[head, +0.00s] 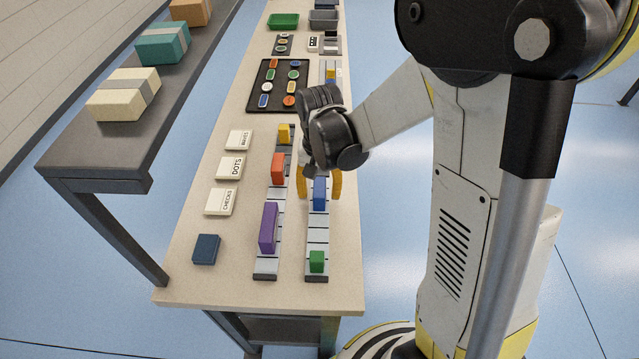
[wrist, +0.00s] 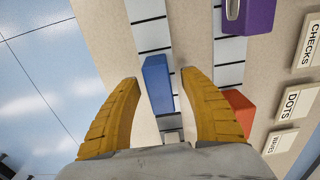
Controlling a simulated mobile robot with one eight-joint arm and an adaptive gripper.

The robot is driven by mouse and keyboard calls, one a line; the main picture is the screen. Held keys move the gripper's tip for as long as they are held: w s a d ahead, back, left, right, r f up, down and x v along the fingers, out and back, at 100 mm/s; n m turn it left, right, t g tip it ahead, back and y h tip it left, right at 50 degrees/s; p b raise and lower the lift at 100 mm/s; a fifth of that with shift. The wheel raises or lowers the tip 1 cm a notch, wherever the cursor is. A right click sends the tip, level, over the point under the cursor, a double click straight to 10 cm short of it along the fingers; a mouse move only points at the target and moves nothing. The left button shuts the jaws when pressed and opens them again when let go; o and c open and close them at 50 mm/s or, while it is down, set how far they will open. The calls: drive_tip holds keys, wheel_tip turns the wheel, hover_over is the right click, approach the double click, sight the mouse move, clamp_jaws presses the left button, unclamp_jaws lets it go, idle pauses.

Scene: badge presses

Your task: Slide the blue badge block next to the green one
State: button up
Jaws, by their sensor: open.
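The blue badge block (head: 320,193) stands on the right-hand slotted rail (head: 317,236) in the head view. The green block (head: 317,261) sits near the front end of the same rail, with several bare rail sections between the two. My gripper (head: 320,184) is over the right rail with its yellow fingers on either side of the blue block. In the wrist view the blue block (wrist: 157,84) stands between the open fingertips (wrist: 158,76), with gaps showing beside it. The green block is not in the wrist view.
The left rail (head: 265,276) holds a purple block (head: 269,227), an orange block (head: 278,168) and a yellow block (head: 285,134). Cards marked DOTS (head: 230,168) and CHECKS (head: 221,202) and a dark blue block (head: 206,249) lie left. A badge tray (head: 257,95) is farther back.

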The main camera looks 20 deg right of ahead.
sight(318, 243)
drive_tip(key=shift+f, duration=0.35)
clamp_jaws()
drive_tip(key=shift+s+a, duration=0.75)
drive_tip(key=shift+s, duration=1.1)
drive_tip(key=shift+s+a, duration=0.8)
drive_tip(key=shift+s, duration=1.05)
drive_tip(key=shift+s+a, duration=0.75)
drive_tip(key=shift+s, duration=1.1)
